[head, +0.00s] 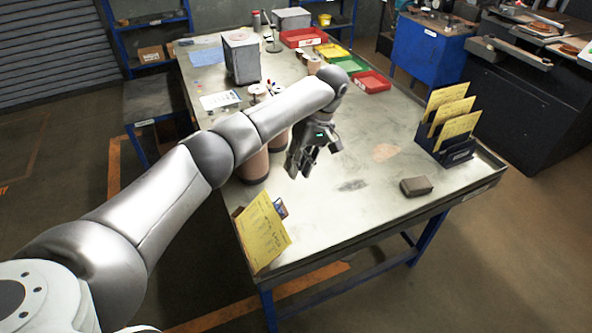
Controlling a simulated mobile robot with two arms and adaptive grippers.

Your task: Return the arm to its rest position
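My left arm (165,200) comes in from the lower left and reaches out over the metal-topped table (345,215). Its gripper (314,164) hangs above the middle of the table, pointing down. The fingers look spread, with nothing visible between them. Brown cylinders with pale tops (256,168) stand behind and below my forearm and are partly hidden by it. My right gripper is not in view.
A yellow sheet (262,234) stands at the near left corner. A grey-brown block (416,186) lies toward the right edge. A dark rack (452,152) holds yellow cards. Red tray (371,82), green tray (350,65) and grey box (240,58) stand farther back. The table's front middle is mostly clear.

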